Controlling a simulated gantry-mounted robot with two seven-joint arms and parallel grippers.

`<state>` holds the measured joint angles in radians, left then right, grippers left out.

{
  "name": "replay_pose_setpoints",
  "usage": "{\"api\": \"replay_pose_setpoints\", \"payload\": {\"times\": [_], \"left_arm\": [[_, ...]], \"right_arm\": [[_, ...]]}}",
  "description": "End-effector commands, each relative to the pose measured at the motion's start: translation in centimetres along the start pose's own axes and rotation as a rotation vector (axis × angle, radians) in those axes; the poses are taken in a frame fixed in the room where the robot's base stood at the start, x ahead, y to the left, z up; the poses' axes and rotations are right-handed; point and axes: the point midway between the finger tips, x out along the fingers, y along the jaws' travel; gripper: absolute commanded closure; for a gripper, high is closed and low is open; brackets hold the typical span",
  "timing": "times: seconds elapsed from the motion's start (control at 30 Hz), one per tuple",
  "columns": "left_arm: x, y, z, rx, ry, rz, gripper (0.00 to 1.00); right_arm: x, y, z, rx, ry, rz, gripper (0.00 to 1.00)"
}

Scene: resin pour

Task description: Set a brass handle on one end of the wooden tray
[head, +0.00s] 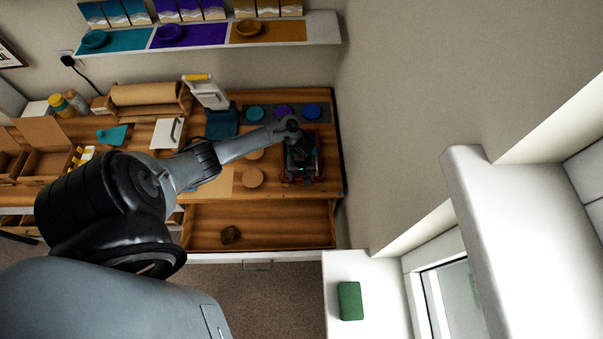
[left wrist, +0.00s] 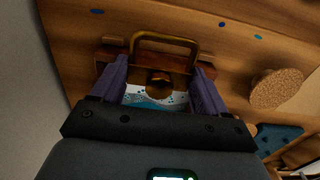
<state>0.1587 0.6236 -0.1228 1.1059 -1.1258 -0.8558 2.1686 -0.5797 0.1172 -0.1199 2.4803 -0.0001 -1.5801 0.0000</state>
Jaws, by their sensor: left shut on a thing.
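The wooden tray (left wrist: 103,58) lies below my left gripper (left wrist: 163,64) in the left wrist view, with a speckled white and teal surface (left wrist: 150,99) inside. An arched brass handle (left wrist: 166,37) shows at the tray's far end, by the fingertips. A darker brassy piece (left wrist: 158,80) shows between the fingers; its shape is partly hidden. My left gripper is shut on a brass handle, but its exact contact with handle and tray is unclear. In the head view my left gripper (head: 299,152) is over the tray (head: 318,163) at the bench's right end. My right gripper is not visible.
Coloured cups (head: 283,112) stand on a dark mat behind the tray. A wall bounds the bench's right side.

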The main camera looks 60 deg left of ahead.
Motion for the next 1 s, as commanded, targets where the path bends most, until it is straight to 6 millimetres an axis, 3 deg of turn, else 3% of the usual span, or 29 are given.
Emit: {"api": "replay_pose_setpoints", "payload": {"times": [1.0], "left_arm": [[1.0, 0.0, 0.0, -0.001, 0.001, 0.001, 0.62]], "right_arm": [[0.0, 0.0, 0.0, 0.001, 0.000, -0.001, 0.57]]}}
